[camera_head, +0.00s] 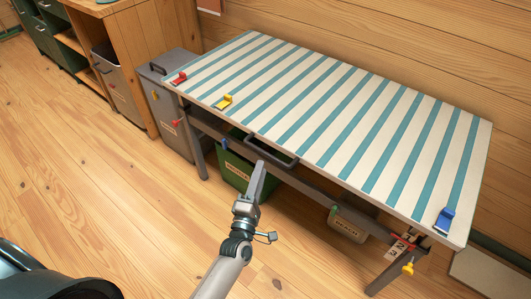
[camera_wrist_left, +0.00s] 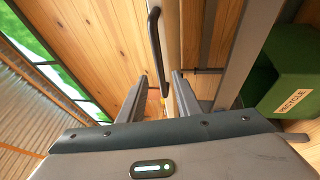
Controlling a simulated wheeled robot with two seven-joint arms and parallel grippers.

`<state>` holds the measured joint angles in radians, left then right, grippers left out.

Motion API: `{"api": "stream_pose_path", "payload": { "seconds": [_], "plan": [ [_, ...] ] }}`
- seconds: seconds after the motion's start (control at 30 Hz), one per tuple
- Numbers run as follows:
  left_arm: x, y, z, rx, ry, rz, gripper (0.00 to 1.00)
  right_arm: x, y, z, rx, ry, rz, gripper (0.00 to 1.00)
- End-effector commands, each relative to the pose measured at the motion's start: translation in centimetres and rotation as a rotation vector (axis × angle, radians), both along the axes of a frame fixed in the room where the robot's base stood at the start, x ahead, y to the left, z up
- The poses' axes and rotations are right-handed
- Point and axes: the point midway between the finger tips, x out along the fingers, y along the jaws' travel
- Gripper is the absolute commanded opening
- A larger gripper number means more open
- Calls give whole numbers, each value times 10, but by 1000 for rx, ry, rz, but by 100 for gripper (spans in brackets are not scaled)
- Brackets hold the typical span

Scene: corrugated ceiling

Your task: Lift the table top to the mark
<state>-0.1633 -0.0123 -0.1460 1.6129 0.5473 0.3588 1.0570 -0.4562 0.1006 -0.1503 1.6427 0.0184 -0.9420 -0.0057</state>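The table top (camera_head: 335,95), striped teal and white, stands against the wooden wall. A dark bar handle (camera_head: 268,150) is on its front edge; it also shows in the left wrist view (camera_wrist_left: 156,48), ahead of the fingers. A numbered plate (camera_head: 396,248) with a red pointer is at the right leg, with a yellow knob (camera_head: 408,269) below. My right gripper is not in view.
Red (camera_head: 179,79), yellow (camera_head: 223,102) and blue (camera_head: 445,219) pieces sit near the top's edges. A grey bin (camera_head: 176,110) is at the left. The floor in front is clear.

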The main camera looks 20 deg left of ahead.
Motion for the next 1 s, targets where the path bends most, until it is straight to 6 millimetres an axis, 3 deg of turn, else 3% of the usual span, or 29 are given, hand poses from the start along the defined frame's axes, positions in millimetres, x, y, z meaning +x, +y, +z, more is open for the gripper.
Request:
{"api": "stream_pose_path", "payload": {
  "seconds": [0.2,0.4,0.87,0.9,1.0],
  "plan": [
    [39,2,8,1,-1,0,31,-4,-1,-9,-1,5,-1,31],
    [62,3,12,0,-1,0,31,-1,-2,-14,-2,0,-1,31],
    [72,4,13,0,1,0,31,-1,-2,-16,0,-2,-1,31],
    [72,4,13,0,1,0,29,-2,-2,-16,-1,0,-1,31],
    [72,4,13,0,1,0,5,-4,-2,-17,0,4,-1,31]
  ]
}}
